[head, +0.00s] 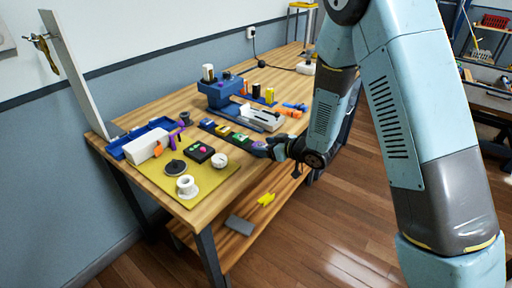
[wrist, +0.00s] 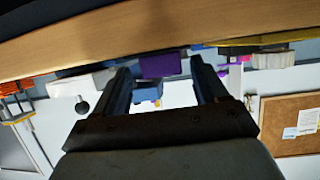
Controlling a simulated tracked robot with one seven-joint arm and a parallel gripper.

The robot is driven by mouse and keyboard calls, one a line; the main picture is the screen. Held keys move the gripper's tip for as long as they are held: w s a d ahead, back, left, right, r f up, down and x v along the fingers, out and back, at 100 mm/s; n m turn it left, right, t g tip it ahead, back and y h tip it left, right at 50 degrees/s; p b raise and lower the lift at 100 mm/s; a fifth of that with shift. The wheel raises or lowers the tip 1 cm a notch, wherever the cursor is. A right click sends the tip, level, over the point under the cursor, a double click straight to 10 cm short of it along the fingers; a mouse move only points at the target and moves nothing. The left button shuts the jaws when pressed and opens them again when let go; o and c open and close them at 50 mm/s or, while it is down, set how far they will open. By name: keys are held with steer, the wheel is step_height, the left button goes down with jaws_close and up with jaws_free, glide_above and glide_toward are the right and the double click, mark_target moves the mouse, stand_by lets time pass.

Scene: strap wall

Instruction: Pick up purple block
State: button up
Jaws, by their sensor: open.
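The purple block (wrist: 162,65) shows in the wrist view just past the fingertips, lined up with the gap between them. My gripper (wrist: 160,76) is open, with one finger on each side of that gap and nothing visibly held. In the head view my gripper (head: 268,148) is at the right front edge of the wooden workbench, low beside a row of small coloured blocks. A small purple patch (head: 258,145) shows at its tip, mostly hidden by the gripper. I cannot tell whether a finger touches the block.
The workbench (head: 150,108) carries a blue bin (head: 222,93), a grey-white device (head: 262,118), and a yellow mat (head: 205,195) with a white spool (head: 187,187) and dark parts. A tall white board (head: 75,75) stands at the left. A lower shelf holds a yellow piece (head: 266,199).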

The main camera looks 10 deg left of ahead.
steer(key=shift+w+a+f, duration=0.15)
steer(key=shift+a+f, duration=0.05)
steer(key=shift+a, duration=0.2)
steer(key=c, duration=1.3)
steer(key=shift+r, duration=0.1)
